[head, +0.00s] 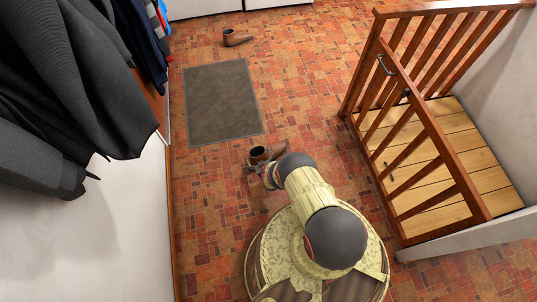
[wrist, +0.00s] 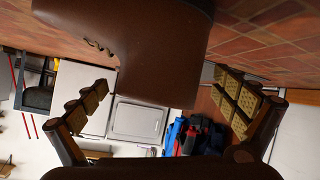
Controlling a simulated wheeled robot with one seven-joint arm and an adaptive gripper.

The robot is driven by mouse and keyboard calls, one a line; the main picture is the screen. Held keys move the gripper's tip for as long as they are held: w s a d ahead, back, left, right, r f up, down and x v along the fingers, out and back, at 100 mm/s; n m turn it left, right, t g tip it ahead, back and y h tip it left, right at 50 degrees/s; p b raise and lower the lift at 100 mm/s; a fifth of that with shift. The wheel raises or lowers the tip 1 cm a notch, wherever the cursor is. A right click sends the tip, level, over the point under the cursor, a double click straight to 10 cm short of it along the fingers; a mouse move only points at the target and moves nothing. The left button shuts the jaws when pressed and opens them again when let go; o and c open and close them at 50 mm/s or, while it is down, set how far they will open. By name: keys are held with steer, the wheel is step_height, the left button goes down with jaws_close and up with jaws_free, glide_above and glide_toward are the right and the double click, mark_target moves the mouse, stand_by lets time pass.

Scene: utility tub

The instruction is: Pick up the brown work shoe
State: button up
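A brown work shoe (head: 261,154) stands on the brick-tiled floor beside the lower right corner of the grey mat, partly hidden by my gripper (head: 262,172). In the wrist view the brown shoe (wrist: 155,40) is large and close at the top. My gripper (wrist: 163,90) is open there, its padded fingers spread wide on the left and right, with the shoe's lower end reaching between them. I see no clear contact between fingers and shoe. A second brown shoe (head: 236,38) stands farther off, beyond the mat.
A grey mat (head: 222,103) lies flat on the floor. Dark coats (head: 75,80) hang along the left wall. A wooden railing (head: 425,130) with a gate encloses wooden boards at the right. The tiled floor between mat and railing is clear.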

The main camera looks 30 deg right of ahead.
steer(key=c, duration=1.9)
steer(key=shift+c, duration=0.4)
